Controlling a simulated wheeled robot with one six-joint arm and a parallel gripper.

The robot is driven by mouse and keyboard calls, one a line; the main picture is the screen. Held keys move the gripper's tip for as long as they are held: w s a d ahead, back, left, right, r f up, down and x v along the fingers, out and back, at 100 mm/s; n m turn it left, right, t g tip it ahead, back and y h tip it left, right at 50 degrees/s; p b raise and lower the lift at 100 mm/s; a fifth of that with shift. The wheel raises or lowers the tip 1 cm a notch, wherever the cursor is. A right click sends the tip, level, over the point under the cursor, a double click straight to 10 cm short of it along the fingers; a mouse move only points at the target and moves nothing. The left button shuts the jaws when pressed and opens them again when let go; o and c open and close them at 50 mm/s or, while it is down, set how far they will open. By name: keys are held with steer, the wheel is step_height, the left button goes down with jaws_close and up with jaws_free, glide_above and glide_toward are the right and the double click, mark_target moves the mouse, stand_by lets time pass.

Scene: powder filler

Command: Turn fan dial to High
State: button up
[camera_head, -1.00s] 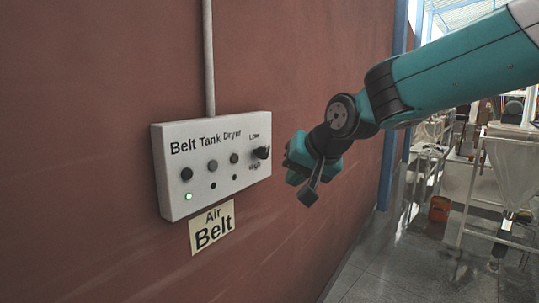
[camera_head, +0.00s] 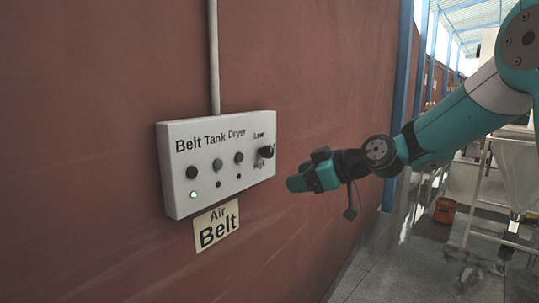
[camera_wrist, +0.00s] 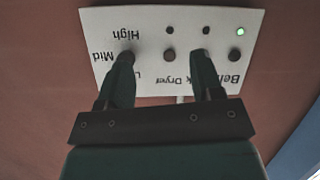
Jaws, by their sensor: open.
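The fan dial (camera_head: 265,151) is a black knob at the right end of the white control panel (camera_head: 180,200). "Low" is printed above it and "High" below it. I cannot tell which mark it points to. My gripper (camera_head: 292,181) is open and empty, in front of the panel and to the right of the dial in the head view. In the wrist view the panel (camera_wrist: 185,22) appears upside down. The gripper (camera_wrist: 162,62) spreads its fingers around the Dryer button, and its left finger largely hides the dial, near the "High" and "Mid" marks.
Black and grey buttons labelled Belt (camera_head: 193,172), Tank (camera_head: 217,165) and Dryer (camera_head: 238,158) sit left of the dial. A green light (camera_head: 194,195) glows under Belt. An "Air Belt" sign (camera_head: 217,226) hangs below the panel. A grey pipe (camera_head: 214,60) runs up the red wall.

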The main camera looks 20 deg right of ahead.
steer(key=d+r+n+t+y, duration=0.2)
steer(key=d+n+t, duration=0.1)
steer(key=d+n, duration=0.35)
steer(key=p, duration=0.9)
glide_toward(271, 153)
steer(key=shift+t+y, duration=0.3)
steer(key=shift+t, duration=0.1)
steer(key=x, duration=0.9)
steer(key=shift+w+f, duration=0.15)
steer(key=shift+f, duration=0.2)
steer(key=shift+w+a+f, duration=0.15)
steer(key=shift+w+a, duration=0.3)
steer(key=shift+w, duration=0.05)
steer(key=c, duration=0.9)
